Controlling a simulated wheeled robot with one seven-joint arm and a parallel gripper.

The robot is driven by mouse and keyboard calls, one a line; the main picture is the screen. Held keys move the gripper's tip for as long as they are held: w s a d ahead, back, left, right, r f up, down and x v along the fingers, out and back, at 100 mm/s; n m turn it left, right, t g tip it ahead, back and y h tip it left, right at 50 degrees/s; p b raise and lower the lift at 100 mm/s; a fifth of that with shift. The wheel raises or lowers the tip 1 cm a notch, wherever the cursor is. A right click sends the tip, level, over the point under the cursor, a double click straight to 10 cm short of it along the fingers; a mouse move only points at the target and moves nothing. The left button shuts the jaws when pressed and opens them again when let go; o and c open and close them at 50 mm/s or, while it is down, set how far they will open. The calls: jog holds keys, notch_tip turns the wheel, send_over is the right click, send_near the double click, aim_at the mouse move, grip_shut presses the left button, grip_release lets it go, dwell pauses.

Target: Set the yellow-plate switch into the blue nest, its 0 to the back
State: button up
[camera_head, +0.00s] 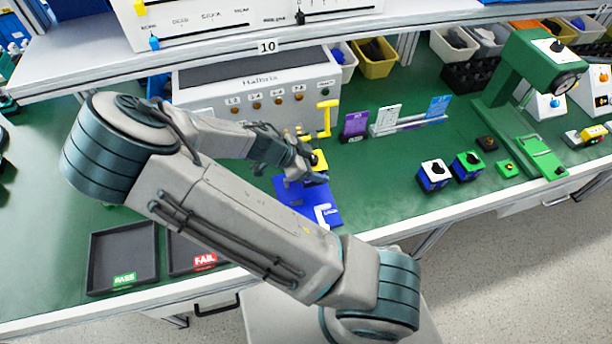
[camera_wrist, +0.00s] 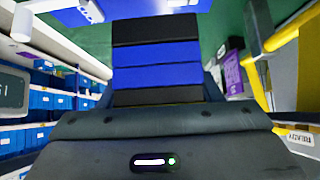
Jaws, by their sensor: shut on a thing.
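The yellow-plate switch (camera_head: 320,159) is held in my gripper (camera_head: 315,169) above the back part of the blue nest. Its yellow plate shows small in the head view. In the wrist view a body banded in black and blue (camera_wrist: 158,52) fills the middle, and it looks like the switch's underside or side. The blue nest (camera_head: 295,195) lies on the green bench, with a white L-shaped mark at its front right. A strip of blue and white at the top of the wrist view looks like the nest. The 0 mark cannot be read.
A tester box (camera_head: 262,98) with a yellow lever (camera_head: 327,117) stands close behind. Purple, white and blue cards (camera_head: 385,121) stand to the right. White-plate (camera_head: 433,173) and green-plate switches (camera_head: 467,164) sit at right. PASS (camera_head: 124,256) and FAIL trays are at front left.

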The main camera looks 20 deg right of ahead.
jog(key=shift+w+a+f, duration=0.1)
jog(key=shift+a+f, duration=0.3)
jog(key=shift+a, duration=0.25)
jog(key=shift+a+f, duration=0.4)
jog(key=shift+a, duration=0.2)
jog(key=shift+f+p, duration=0.55)
jog(key=shift+f, duration=1.4)
jog(key=shift+f, duration=0.1)
jog(key=o, duration=1.1)
